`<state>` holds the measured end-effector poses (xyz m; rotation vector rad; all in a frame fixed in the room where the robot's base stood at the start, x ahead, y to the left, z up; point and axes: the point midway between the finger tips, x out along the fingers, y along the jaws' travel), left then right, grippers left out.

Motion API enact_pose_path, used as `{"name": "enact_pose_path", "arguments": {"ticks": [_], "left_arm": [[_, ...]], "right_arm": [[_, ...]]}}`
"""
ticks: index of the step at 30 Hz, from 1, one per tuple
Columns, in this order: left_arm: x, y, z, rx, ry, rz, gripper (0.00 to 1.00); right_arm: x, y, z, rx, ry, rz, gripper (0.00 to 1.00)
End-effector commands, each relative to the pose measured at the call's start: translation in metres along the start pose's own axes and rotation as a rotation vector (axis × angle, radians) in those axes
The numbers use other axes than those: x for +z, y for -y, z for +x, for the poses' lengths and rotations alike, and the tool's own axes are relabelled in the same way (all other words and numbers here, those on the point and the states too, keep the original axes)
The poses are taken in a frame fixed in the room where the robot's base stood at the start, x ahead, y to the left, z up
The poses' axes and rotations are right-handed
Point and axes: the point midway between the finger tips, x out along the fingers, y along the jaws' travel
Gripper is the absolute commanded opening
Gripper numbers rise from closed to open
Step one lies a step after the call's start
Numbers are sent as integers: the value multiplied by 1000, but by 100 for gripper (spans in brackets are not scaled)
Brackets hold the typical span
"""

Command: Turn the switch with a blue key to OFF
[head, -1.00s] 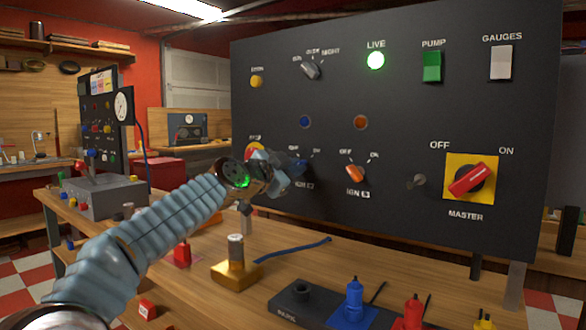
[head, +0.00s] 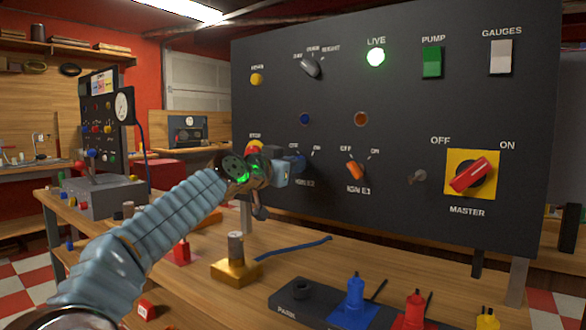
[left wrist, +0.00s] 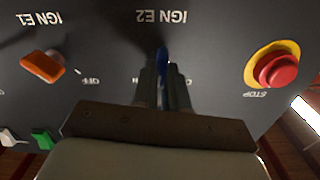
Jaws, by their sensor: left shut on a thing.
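The blue key (head: 298,162) is on the IGN E2 switch, low on the dark panel (head: 400,115). My left gripper (head: 287,170) is at this switch, shut on the blue key. In the left wrist view, which shows the panel upside down, the blue key (left wrist: 162,60) stands between the two fingers (left wrist: 162,85), roughly upright in the picture. The gripper covers much of the switch and its marks there. In the head view the OFF and ON marks show just above the switch. My right gripper is not in view.
An orange IGN E1 key (head: 355,170) is right of the blue one. A red and yellow STOP button (head: 254,147) is close on the left. The red MASTER switch (head: 470,175) is farther right. A gold block with a post (head: 236,268) and a blue strip (head: 293,248) lie on the bench below.

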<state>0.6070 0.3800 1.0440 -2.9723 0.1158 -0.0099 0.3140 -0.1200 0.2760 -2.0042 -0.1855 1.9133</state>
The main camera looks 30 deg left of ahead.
Motion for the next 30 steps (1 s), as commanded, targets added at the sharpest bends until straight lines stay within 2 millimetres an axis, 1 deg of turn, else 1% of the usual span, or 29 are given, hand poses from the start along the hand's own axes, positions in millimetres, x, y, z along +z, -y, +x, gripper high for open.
{"name": "enact_pose_path", "arguments": {"ticks": [18, 24, 30], "left_arm": [[0, 1, 0, 2, 1, -572, 0], [1, 2, 0, 2, 2, -717, 0], [1, 2, 0, 1, 2, -814, 0]], "right_arm": [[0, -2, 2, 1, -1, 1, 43], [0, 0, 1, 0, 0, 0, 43], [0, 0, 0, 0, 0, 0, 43]]}}
